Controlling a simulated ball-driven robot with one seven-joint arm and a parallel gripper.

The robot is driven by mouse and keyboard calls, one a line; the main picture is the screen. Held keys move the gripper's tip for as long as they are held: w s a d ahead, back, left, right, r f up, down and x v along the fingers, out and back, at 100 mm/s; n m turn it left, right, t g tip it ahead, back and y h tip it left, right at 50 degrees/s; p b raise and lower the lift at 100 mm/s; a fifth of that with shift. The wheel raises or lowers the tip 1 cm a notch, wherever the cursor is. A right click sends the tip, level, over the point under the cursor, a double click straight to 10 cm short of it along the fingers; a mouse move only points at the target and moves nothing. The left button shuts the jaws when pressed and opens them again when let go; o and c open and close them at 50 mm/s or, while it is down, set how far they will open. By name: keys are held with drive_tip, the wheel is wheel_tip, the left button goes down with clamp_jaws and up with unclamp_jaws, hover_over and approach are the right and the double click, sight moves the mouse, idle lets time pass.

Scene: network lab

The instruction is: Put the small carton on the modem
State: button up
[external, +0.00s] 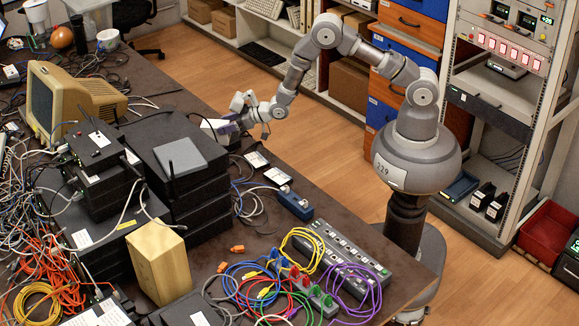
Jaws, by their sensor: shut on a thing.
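My gripper (240,122) is at the far edge of the dark table, beyond the black stack. It is shut on a small white and purple-grey box (226,128), which looks like the small carton. The box is partly hidden by my fingers, and I cannot tell whether it touches the table. A flat grey device (180,155) with a black antenna at its lower left, probably the modem, lies on top of the black stack. It is to the lower left of my gripper, and its top looks clear.
The black stack (200,205) stands left of my gripper. An old beige monitor (75,95) and tangled cables crowd the left. White cards (257,160) lie near my gripper.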

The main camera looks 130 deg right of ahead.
drive_tip(key=o, duration=1.2)
